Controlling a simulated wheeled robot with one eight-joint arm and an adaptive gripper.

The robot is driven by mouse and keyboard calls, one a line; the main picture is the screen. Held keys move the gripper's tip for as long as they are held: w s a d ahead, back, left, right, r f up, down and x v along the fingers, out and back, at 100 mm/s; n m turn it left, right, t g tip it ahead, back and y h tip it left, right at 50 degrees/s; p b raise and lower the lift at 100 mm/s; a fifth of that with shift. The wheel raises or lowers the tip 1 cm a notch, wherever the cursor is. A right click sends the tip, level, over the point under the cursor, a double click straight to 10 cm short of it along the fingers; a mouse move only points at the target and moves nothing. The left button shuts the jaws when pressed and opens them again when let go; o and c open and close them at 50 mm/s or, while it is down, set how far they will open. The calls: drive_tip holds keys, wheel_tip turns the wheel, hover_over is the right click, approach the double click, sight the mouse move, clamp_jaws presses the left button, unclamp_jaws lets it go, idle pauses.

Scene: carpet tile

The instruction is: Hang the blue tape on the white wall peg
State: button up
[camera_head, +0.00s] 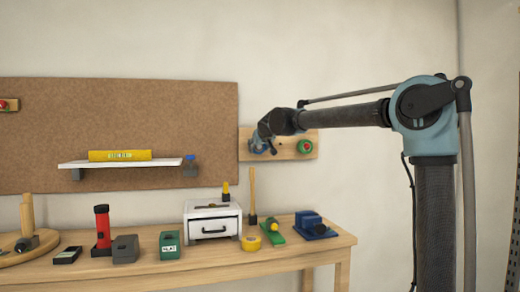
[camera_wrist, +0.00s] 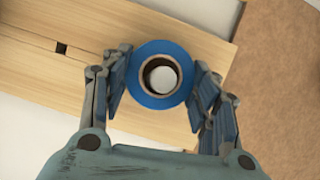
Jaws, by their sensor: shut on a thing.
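The blue tape (camera_wrist: 160,101) is a roll with a brown core, held between the two fingers of my gripper (camera_wrist: 161,76) in the wrist view. A pale round end, which looks like the white peg (camera_wrist: 161,78), shows inside the tape's hole. How deep the peg sits in the hole cannot be told. Behind is the wooden peg board (camera_wrist: 70,62), with a dark square hole. In the head view my gripper (camera_head: 263,146) is at the left part of the wall-mounted peg board (camera_head: 284,153). My gripper hides the tape and the peg there.
A green roll with a red centre (camera_head: 304,146) hangs on the board's right part. A cork board (camera_head: 130,115) with a white shelf (camera_head: 120,164) is to the left. Below, a wooden bench (camera_head: 300,258) holds a small drawer box (camera_head: 212,222), a blue vise-like block (camera_head: 311,225) and several other items.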

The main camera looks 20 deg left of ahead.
drive_tip(key=shift+f, duration=0.15)
drive_tip(key=o, duration=1.2)
drive_tip(key=shift+c, duration=0.2)
drive_tip(key=v, duration=1.2)
drive_tip(key=s+d+f+m+g+h, duration=0.1)
drive_tip(key=s+d+f+h, duration=0.1)
drive_tip(key=d+f, duration=0.7)
drive_tip(key=s+d+f+m+g+h, duration=0.15)
drive_tip(key=d+f, duration=0.35)
drive_tip(key=d, duration=0.8)
drive_tip(key=s+d+f+m+g+h, duration=0.1)
drive_tip(key=s+d+f+m+h, duration=0.15)
drive_tip(key=d+f, duration=0.65)
drive_tip(key=s+d+f+g+h, duration=0.1)
drive_tip(key=s+d+f+g, duration=0.2)
drive_tip(key=s+d+f, duration=0.9)
drive_tip(key=s+d+f+m+g, duration=0.1)
drive_tip(key=s+d+f, duration=0.1)
drive_tip(key=s+f, duration=0.5)
drive_tip(key=s+d+f+m+g, duration=0.1)
drive_tip(key=s+d+f+g, duration=0.1)
drive_tip(key=s+f, duration=0.5)
drive_tip(key=shift+s+d+f+y, duration=0.3)
drive_tip(key=shift+s+d, duration=0.1)
drive_tip(key=shift+d, duration=0.15)
